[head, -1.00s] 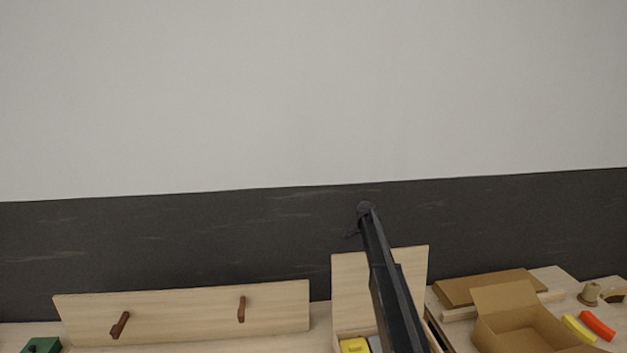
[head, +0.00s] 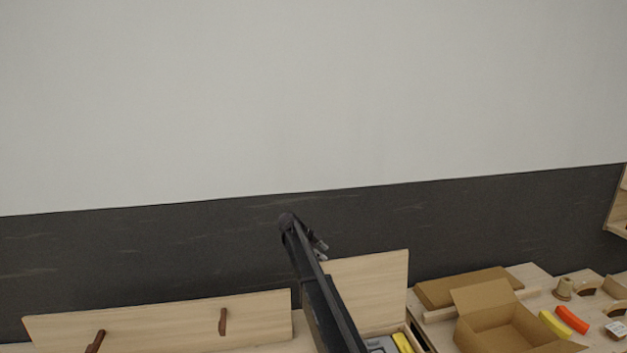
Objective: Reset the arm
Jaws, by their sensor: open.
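My arm rises from the bottom of the head view, in front of the open wooden box. My gripper (head: 318,247) is at the upper end of the arm, small and dark against the dark wall band. It is open, and I see nothing held in it. It is above the worktop and clear of the things there.
A wooden board with brown pegs (head: 165,322) stands at the left. A wooden box with a raised lid (head: 375,285) holds a yellow item. An open cardboard box (head: 500,322), yellow and orange blocks (head: 572,319) and a spool (head: 563,288) are at the right.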

